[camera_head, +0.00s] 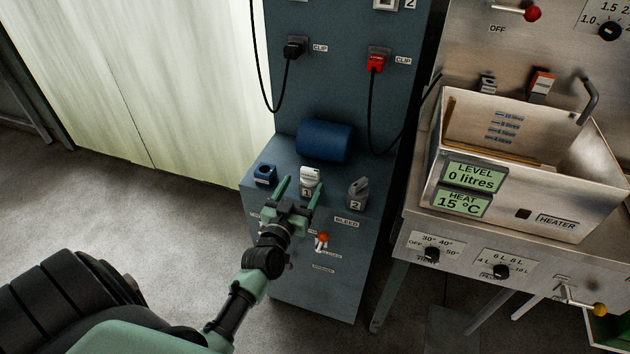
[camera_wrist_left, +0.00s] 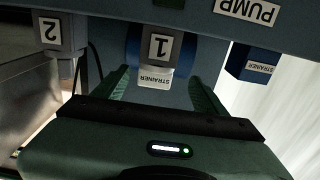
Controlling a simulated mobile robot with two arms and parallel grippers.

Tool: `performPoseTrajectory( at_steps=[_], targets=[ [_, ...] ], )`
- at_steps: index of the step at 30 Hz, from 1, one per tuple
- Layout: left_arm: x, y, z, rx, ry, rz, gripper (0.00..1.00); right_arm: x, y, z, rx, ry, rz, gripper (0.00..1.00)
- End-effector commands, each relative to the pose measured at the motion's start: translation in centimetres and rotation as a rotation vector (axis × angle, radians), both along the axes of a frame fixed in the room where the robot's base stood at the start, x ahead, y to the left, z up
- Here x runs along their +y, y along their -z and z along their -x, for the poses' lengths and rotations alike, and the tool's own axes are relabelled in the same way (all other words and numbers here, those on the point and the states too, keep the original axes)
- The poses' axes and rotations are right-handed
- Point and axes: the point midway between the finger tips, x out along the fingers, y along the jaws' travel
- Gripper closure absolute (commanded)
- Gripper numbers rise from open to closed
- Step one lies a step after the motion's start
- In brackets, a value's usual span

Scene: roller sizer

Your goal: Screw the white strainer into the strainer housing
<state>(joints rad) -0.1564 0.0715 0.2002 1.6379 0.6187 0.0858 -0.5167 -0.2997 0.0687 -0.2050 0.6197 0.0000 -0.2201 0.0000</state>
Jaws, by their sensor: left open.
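The white strainer (camera_head: 310,175) stands on the blue-grey console behind the label 1. It also shows in the left wrist view (camera_wrist_left: 155,79), with its own label upside down. My left gripper (camera_head: 302,184) is open, with one finger on each side of the white strainer in the picture. In the left wrist view gaps show between the fingers and the strainer. My right gripper is not in view.
A grey part (camera_head: 358,191) stands behind the label 2, right of the white strainer. A dark blue cylinder (camera_head: 325,142) lies behind. A red-topped switch (camera_head: 321,241) is on the console front. A steel heater tank (camera_head: 520,195) stands at the right.

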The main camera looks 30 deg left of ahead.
Motion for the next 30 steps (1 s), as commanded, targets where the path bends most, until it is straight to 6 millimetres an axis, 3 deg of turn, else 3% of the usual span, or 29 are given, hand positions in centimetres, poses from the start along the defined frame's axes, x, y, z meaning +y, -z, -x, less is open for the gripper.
performPoseTrajectory(
  at_steps=[9,18,26,30],
  targets=[
    [0.7,0.0,-4.4,0.0,0.001,0.0,0.28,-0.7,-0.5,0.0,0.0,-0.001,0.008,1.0],
    [0.8,0.1,-5.0,0.002,0.001,0.0,0.28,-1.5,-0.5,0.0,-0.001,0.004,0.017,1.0],
    [0.8,0.1,-4.9,0.002,0.002,0.0,0.95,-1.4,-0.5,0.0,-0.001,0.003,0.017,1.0],
    [0.8,0.1,-4.9,0.002,0.001,0.0,0.95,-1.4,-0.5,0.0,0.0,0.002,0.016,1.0]
  ],
)
